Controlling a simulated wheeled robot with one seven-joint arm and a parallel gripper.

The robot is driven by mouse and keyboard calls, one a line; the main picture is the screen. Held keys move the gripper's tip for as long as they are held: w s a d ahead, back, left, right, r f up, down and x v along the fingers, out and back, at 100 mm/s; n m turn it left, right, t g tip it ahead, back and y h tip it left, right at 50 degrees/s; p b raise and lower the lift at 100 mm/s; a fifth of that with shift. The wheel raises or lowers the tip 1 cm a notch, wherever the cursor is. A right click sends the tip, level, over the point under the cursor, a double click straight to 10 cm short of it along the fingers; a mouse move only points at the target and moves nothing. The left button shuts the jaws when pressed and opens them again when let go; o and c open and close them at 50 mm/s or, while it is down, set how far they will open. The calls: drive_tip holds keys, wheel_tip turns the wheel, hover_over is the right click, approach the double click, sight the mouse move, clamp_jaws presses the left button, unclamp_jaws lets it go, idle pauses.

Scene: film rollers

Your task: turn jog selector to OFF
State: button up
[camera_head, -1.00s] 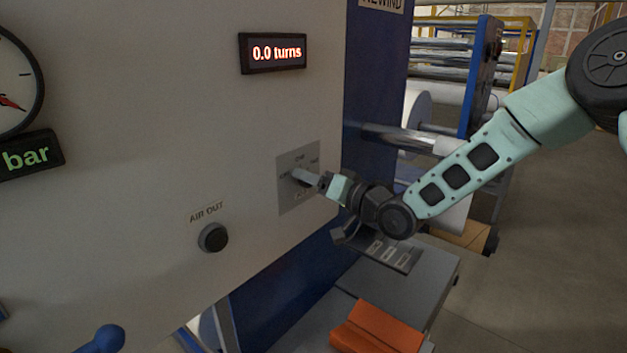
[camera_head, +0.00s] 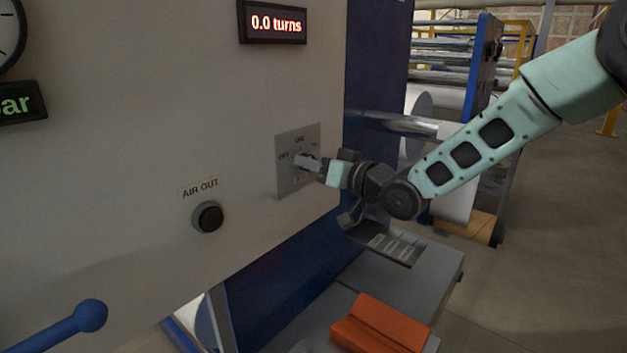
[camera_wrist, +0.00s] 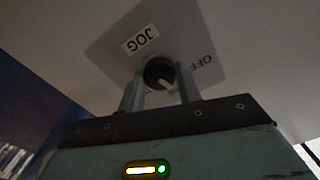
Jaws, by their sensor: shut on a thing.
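The jog selector is a dark round knob (camera_wrist: 158,72) with a pale pointer line, on a grey plate (camera_head: 285,185) on the machine's panel. In the wrist view an upside-down JOG label (camera_wrist: 140,39) lies above the knob and an OFF label (camera_wrist: 203,62) to its right. The pale line shows at the knob's lower right; which label it marks I cannot tell. My gripper (camera_wrist: 160,88) is shut on the knob, one finger on each side. In the head view my gripper (camera_head: 308,163) reaches the plate from the right and hides the knob.
A dark AIR OUT button (camera_head: 208,216) sits lower left on the panel. A display (camera_head: 272,22) reads 0.0 turns. A blue-ended lever (camera_head: 91,315) is at lower left. An orange block (camera_head: 385,323) and metal rollers (camera_head: 395,123) lie to the right.

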drive_tip(key=n+b, duration=0.8)
drive_tip(key=b, duration=0.2)
drive_tip(key=shift+f, duration=0.1)
drive_tip(key=shift+b, duration=0.45)
drive_tip(key=o, duration=1)
drive_tip(key=shift+c, duration=0.2)
drive_tip(key=shift+s, duration=0.1)
drive_tip(key=b+v, duration=0.2)
drive_tip(key=v, duration=1.5)
